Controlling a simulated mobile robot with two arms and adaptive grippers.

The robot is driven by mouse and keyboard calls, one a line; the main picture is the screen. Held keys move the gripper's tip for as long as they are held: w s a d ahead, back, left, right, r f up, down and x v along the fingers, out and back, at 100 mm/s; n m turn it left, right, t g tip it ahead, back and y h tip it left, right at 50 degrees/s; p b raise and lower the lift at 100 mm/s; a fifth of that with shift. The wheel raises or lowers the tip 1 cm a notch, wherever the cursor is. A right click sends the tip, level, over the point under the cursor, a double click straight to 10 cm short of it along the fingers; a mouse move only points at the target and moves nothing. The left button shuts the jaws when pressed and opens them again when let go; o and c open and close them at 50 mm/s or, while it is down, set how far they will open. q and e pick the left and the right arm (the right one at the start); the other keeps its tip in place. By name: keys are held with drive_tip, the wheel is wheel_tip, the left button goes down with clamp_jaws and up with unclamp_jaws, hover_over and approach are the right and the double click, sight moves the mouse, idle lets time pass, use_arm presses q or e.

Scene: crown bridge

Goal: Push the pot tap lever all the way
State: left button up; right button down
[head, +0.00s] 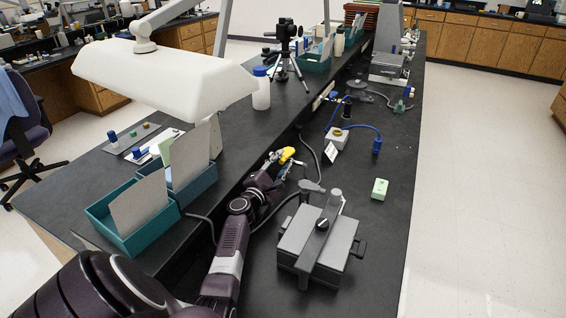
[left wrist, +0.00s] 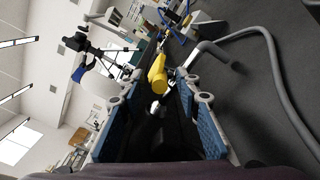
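A yellow lever (head: 286,154), which looks like the pot tap lever, is at the low step along the bench. My left gripper (head: 281,163) is right at it. In the left wrist view the yellow lever (left wrist: 157,75) shows between the two blue-padded fingers of my left gripper (left wrist: 160,82). The fingers are apart, with dark gaps beside the lever; I cannot tell whether either touches it. The tap body is mostly hidden. The grey pot (head: 318,245), with a clamp bar and black knob on its lid, stands on the lower bench. My right gripper is not in view.
A grey hose (left wrist: 262,40) curves beside the gripper. Teal file boxes (head: 130,222), a white lamp (head: 165,75), a bottle (head: 261,90) and a tripod (head: 288,55) stand on the raised bench.

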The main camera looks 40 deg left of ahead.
use_arm(q)
drive_tip(key=shift+w+a, duration=0.2)
drive_tip(key=shift+w, duration=0.4)
clamp_jaws()
drive_tip(key=shift+d+f, duration=0.1)
drive_tip(key=shift+d, duration=0.05)
drive_tip(key=shift+w+d+n+g+y+b, duration=0.15)
drive_tip(key=shift+n+g+y+b, duration=0.3)
drive_tip(key=shift+n+y, duration=0.5)
unclamp_jaws()
drive_tip(key=shift+v, duration=6.05)
drive_tip(key=shift+c, duration=0.2)
